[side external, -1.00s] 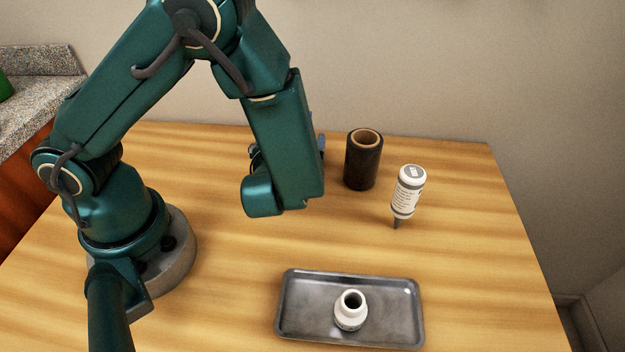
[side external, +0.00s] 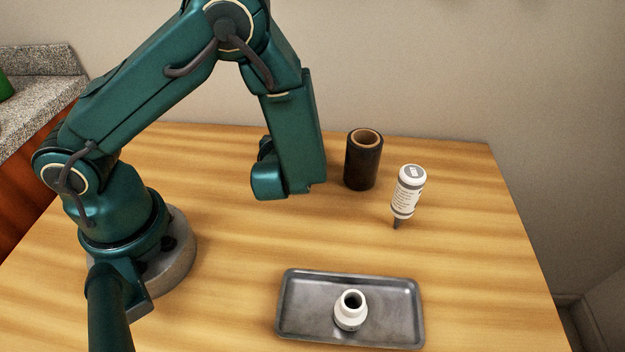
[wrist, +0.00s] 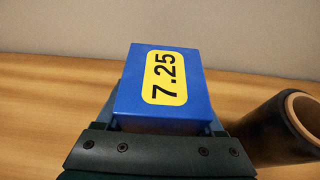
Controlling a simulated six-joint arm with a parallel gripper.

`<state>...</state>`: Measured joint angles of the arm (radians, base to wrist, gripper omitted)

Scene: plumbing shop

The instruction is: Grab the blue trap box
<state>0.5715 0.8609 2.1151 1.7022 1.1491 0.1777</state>
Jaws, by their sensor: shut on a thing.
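In the side external view my arm hides the box and the fingers. The wrist view shows the wooden table and the wall behind the box; I cannot tell whether the box touches the table.
A black roll (side external: 364,160) stands just right of my wrist, also close in the wrist view (wrist: 275,128). Farther right is a white bottle (side external: 408,192), nozzle down. A metal tray (side external: 300,308) at the front holds a white fitting (side external: 350,311). The table's middle is clear.

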